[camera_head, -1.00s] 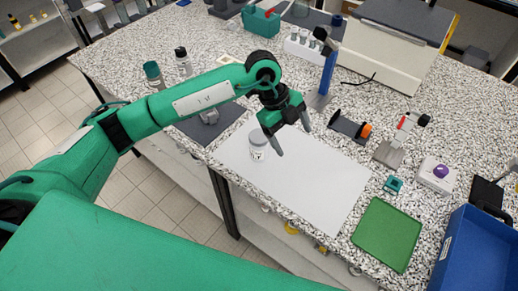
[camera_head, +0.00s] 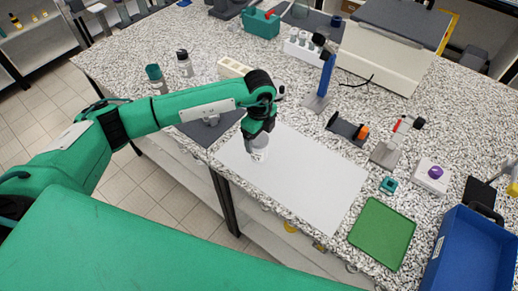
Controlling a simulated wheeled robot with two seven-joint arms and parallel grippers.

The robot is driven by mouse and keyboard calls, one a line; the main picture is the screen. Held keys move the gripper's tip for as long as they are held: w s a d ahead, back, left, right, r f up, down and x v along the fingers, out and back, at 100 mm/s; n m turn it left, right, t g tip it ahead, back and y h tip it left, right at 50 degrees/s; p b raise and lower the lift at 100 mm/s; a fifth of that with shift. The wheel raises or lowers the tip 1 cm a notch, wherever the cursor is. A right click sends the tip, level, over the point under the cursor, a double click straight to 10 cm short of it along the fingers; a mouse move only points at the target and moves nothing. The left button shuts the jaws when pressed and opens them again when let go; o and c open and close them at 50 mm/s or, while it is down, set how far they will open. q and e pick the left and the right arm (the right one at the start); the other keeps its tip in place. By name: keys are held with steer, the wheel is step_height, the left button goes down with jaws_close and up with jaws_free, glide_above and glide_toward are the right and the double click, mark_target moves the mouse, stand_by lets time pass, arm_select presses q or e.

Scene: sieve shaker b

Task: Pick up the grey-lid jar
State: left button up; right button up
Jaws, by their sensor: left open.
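The jar (camera_head: 261,154) is a small pale container standing on the white sheet, near its left end. Its top is hidden behind my left gripper (camera_head: 258,137); in the earlier frame the lid showed grey. My left gripper points down right over the jar, with its fingers open at the jar's upper part. I cannot tell whether the fingers touch it. My right gripper does not show.
The white sheet (camera_head: 310,185) is otherwise clear. A green tray (camera_head: 382,232) and a blue bin (camera_head: 475,255) lie to the right. A blue-posted stand (camera_head: 322,80) and a holder with an orange end (camera_head: 347,130) stand behind. Two bottles (camera_head: 184,63) (camera_head: 155,78) stand at the back left.

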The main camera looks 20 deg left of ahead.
arm_select(q)
steer(key=shift+f+p, duration=0.3)
steer(key=shift+p, duration=0.1)
steer(key=f+p, duration=0.2)
steer(key=f, duration=0.1)
steer(key=shift+s, duration=0.2)
steer(key=shift+f, duration=0.65)
steer(key=c, duration=1.1)
